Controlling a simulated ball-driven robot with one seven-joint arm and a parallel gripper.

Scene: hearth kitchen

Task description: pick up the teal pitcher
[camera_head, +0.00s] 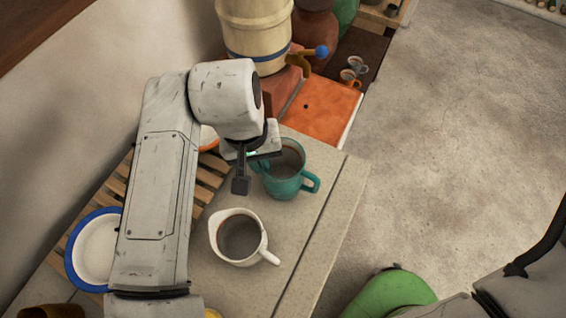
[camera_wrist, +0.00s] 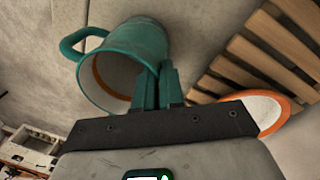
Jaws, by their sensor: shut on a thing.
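The teal pitcher (camera_head: 289,181) stands on the stone counter (camera_head: 328,172) near its right edge, its handle toward the right. In the wrist view the teal pitcher (camera_wrist: 131,50) shows its open mouth, with an orange-brown rim inside, and its handle at upper left. My gripper (camera_head: 244,182) is at the pitcher's left side. In the wrist view my gripper (camera_wrist: 156,84) is shut on the pitcher's wall, close to the rim. The head view does not show whether the pitcher's base touches the counter.
A white pitcher (camera_head: 238,237) stands just in front. A blue-rimmed plate (camera_head: 92,250) and a wooden slatted rack (camera_head: 206,182) lie to the left. Behind are an orange board (camera_head: 318,108) and a cream barrel with a tap (camera_head: 255,28). Open floor (camera_head: 450,130) lies to the right.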

